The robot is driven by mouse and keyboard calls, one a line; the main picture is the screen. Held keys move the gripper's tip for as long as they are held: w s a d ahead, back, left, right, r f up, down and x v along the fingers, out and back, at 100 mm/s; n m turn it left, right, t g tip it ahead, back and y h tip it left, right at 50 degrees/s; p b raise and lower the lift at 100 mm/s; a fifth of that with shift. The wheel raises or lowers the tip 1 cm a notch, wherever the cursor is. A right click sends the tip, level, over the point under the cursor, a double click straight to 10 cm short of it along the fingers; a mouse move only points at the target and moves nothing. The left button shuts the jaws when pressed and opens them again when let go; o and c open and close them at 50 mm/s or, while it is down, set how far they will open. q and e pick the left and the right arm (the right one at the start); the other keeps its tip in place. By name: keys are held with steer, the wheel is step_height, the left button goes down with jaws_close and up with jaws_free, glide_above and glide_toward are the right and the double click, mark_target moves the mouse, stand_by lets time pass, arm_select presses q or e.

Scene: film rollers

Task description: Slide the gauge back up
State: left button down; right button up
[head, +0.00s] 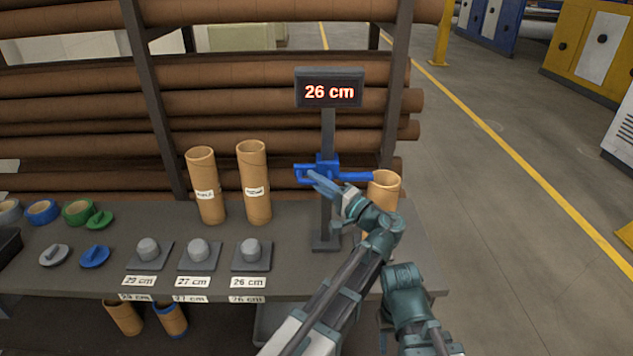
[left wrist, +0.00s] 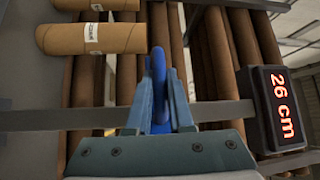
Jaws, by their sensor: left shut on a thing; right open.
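The gauge is a dark upright post (head: 327,218) with a display (head: 329,90) reading "26 cm". Its blue slider (head: 327,164) sits partway up the post, with a bar reaching right to the top of a cardboard tube (head: 384,181). I cannot tell whether bar and tube touch. My left gripper (head: 318,181) is shut on the slider's blue handle, left of the post. In the left wrist view the blue handle (left wrist: 158,75) stands between the fingers (left wrist: 158,108), and the display (left wrist: 279,108) is at right. Part of my right arm shows; its fingers do not.
Two labelled tubes (head: 206,184) (head: 254,180) stand left of the gauge on the grey table (head: 215,232). Mounts labelled 29, 27 and 26 cm (head: 251,256) line the front, with coloured caps and rings further left. Long brown rolls fill the rack behind.

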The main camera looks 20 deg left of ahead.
arm_select(q)
step_height(320, 180, up, 11)
steer(key=p, duration=1)
steer(key=shift+w+f+p, duration=0.1)
steer(key=shift+f+p, duration=0.1)
steer(key=shift+p, duration=0.1)
steer(key=c, duration=0.8)
jaws_free()
steer(key=shift+f, duration=0.1)
